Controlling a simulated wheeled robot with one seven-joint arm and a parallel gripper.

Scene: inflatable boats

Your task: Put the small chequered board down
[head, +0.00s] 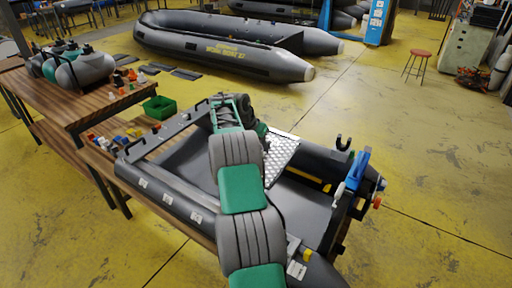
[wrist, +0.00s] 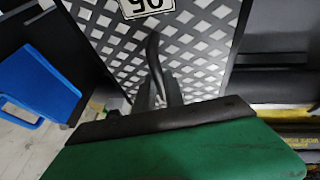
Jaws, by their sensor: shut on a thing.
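The small chequered board (head: 284,153), grey and white with a diamond pattern, shows in the head view over the grey inflatable boat (head: 172,197) on the bench. In the wrist view the board (wrist: 195,62) fills the upper middle, with a white number plate (wrist: 146,7) at the top edge. My gripper (wrist: 158,82) is shut on the board, its dark fingers in front of the pattern. In the head view my arm hides the fingers and part of the board's left side. I cannot tell whether the board touches the boat.
A blue clamp-like part (head: 357,168) sits at the boat's right end. A green bin (head: 160,107) and small coloured parts lie on the wooden bench to the left. A larger boat (head: 215,48) and a red stool (head: 418,55) stand behind on open yellow floor.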

